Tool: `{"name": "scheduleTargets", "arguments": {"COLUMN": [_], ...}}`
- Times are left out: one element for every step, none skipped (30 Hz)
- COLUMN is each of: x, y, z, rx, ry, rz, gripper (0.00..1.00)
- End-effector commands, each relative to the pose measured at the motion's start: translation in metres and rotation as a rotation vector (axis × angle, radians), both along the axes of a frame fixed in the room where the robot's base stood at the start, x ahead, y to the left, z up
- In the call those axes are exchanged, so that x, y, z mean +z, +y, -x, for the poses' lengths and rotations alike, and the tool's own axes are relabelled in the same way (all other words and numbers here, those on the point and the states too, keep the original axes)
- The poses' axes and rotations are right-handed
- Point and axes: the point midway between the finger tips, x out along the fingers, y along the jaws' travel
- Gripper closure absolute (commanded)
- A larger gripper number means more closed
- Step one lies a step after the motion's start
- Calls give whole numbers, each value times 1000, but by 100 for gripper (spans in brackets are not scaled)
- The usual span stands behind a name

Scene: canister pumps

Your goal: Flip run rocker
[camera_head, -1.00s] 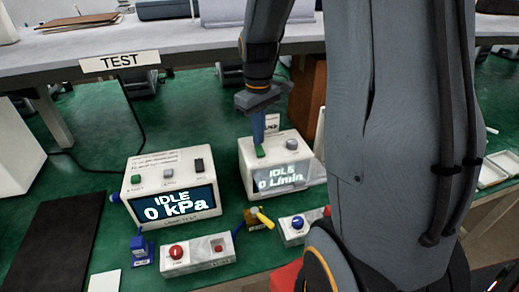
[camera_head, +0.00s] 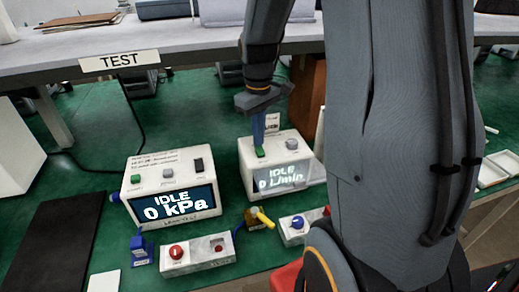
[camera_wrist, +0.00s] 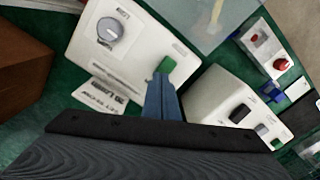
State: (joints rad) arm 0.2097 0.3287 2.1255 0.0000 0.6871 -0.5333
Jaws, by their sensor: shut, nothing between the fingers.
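The white box with the "IDLE 0 L/min" display (camera_head: 280,179) stands under my gripper (camera_head: 258,143). A green control (camera_head: 260,153) and a round grey knob (camera_head: 292,144) are on its top. My gripper is shut and empty, pointing down, its tips right at the green control. In the wrist view the tips (camera_wrist: 161,80) overlap the near edge of the green control (camera_wrist: 168,65); I cannot tell whether they touch. The other white box, "IDLE 0 kPa" (camera_head: 172,208), stands to the left with a black rocker (camera_head: 199,165), a grey button and a green button on top.
In front are a small box with red buttons (camera_head: 198,256), one with a blue knob (camera_head: 297,226), a yellow-handled valve (camera_head: 262,217) and a blue part (camera_head: 140,252). A dark mat (camera_head: 52,240) lies at left. A shelf marked TEST (camera_head: 120,60) runs behind.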

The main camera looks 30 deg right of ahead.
Motion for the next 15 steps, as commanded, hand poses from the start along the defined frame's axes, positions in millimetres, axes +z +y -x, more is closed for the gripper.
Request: {"name": "scheduleTargets", "arguments": {"x": [-1,-2,-2,-2,-3,-3,-4,-4,-5,-5,-6,-6,-7,-7,-8], "y": [0,0,0,0,0,0,0,0,0,0,0,0,0,0,0], "z": [0,0,0,0,0,0,0,0,0,0,0,0,0,0,0], "rx": [0,0,0,0,0,0,0,0,0,0,0,0,0,0,0], "ry": [0,0,0,0,0,1,1,1,1,1,1,1,1,1,1], "rz": [0,0,0,0,0,0,0,0,0,0,0,0,-1,-1,-1], "gripper": [100,100,100,100,100,100,100,100,100,100,100,100,100,100,100]}}
